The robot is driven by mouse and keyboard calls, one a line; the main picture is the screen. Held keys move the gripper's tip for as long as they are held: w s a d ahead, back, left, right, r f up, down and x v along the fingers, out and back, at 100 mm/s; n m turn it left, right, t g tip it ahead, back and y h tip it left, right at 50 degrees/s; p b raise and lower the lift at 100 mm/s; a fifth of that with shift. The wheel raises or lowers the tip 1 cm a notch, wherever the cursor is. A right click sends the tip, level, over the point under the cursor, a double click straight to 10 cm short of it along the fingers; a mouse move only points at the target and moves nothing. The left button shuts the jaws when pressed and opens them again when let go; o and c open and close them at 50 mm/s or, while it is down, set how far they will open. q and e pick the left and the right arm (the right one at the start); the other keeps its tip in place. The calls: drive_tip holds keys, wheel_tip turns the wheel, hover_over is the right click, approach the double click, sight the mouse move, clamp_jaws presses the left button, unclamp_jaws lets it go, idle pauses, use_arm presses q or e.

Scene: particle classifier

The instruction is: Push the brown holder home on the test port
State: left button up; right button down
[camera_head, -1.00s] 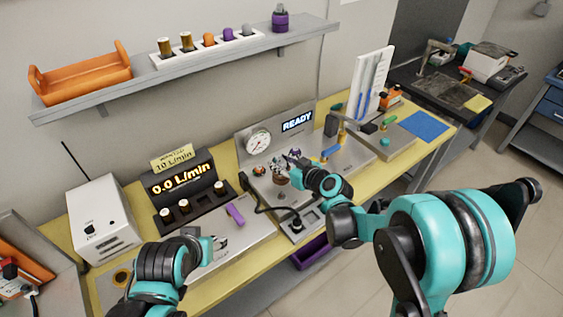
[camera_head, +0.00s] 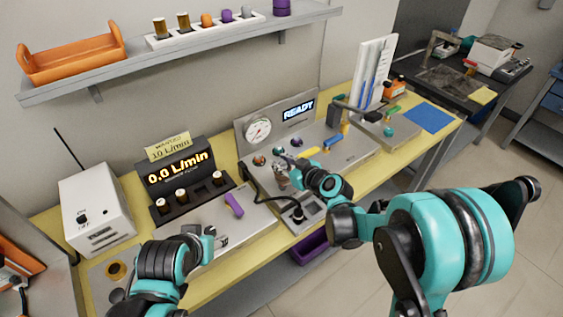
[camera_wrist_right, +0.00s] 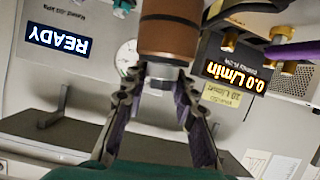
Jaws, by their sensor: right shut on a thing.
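The brown holder (camera_wrist_right: 168,38), a brown cylinder with a silver lower end, fills the top middle of the right wrist view. My right gripper (camera_wrist_right: 160,80) is shut on its silver end. In the head view, the right gripper (camera_head: 285,165) is over the grey test station (camera_head: 345,154), below the round gauge (camera_head: 257,132). The holder is too small and covered to make out clearly there. The test port is not clearly visible, so I cannot tell whether the holder touches it. My left gripper (camera_head: 217,240) is at the front of the left plate; its jaw opening is unclear.
The READY display (camera_head: 298,109) is lit on the station's back panel. A black cable (camera_head: 268,186) crosses the station's left part. The shelf (camera_head: 190,55) hangs above.

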drive_tip(key=shift+f, duration=0.1)
idle(0.6)
drive_tip(key=shift+m+y, duration=0.3)
drive_tip(key=shift+m, duration=0.3)
drive_tip(key=shift+a, duration=0.1)
drive_tip(key=shift+w+d+b, duration=0.15)
drive_tip(key=shift+d+b, duration=0.1)
drive_tip(key=shift+b, duration=0.2)
idle(0.6)
drive_tip(key=shift+f+b, duration=1.45)
drive_tip(key=shift+f, duration=0.1)
drive_tip(key=c, duration=1.1)
unclamp_jaws()
drive_tip(key=shift+c, duration=0.2)
drive_tip(key=v, duration=1.2)
drive_tip(key=shift+r, duration=0.2)
